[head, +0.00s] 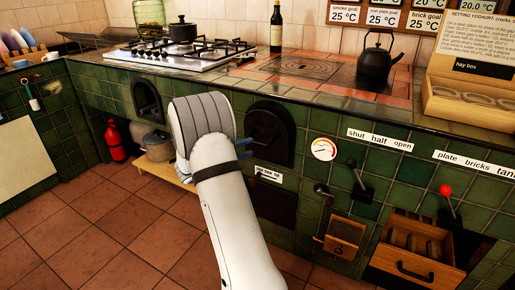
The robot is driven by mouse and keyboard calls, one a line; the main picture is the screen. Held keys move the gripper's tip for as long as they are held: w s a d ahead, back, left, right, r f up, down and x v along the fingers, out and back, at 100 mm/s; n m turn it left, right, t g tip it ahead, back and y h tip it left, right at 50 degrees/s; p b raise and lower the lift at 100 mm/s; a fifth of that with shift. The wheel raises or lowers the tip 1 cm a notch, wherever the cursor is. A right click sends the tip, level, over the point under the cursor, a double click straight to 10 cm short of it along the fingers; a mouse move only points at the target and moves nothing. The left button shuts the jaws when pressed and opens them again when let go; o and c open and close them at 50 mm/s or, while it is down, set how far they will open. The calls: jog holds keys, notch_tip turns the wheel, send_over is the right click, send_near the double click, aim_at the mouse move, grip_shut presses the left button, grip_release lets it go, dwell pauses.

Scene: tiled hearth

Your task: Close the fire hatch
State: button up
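A black arched hatch (270,132) is set in the green tiled front, left of the round gauge. Its inside is very dark, and I cannot tell how far its door stands open. A second dark arched hatch (147,101) is further left. Which of the two is the fire hatch is not clearly legible. My gripper (244,149) is just left of the nearer hatch, at its edge in the picture. The white arm hides most of the gripper; only bluish finger parts show. I cannot tell whether it touches the hatch or is open or shut.
A dark recess (273,203) lies below the nearer hatch. Levers (357,174), a gauge (323,149) and an open wooden drawer (415,258) are to the right. A kettle (376,60) stands on the worktop. A low wooden shelf with pots (156,146) is at left. The floor is clear.

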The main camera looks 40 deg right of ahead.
aim_at(256, 144)
jog(key=d+b, duration=0.1)
jog(key=d, duration=0.6)
jog(key=shift+f+b, duration=0.1)
jog(key=shift+b, duration=0.25)
jog(key=shift+c, duration=0.4)
grip_shut()
